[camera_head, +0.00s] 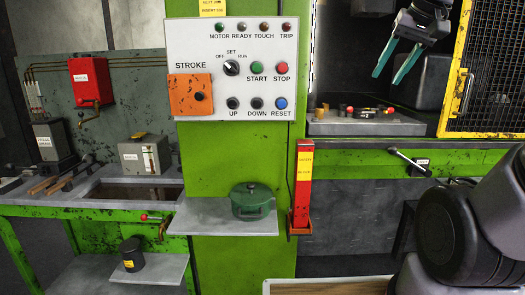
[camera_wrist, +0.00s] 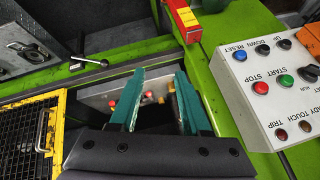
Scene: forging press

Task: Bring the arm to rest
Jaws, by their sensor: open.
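My gripper (camera_head: 398,62) has two teal fingers and hangs at the upper right in the head view, in front of the press opening. Its fingers are spread and nothing is between them. In the wrist view the gripper (camera_wrist: 157,100) also shows open, with the press bed behind its fingers. My arm's dark links fill the lower right of the head view.
The control panel (camera_head: 231,70) is on the green press column. A yellow mesh guard (camera_head: 487,70) stands close right of my gripper. Below is the press bed (camera_head: 365,127) with small parts. A green pot (camera_head: 252,201) sits on a shelf; a red block (camera_head: 302,190) hangs beside it.

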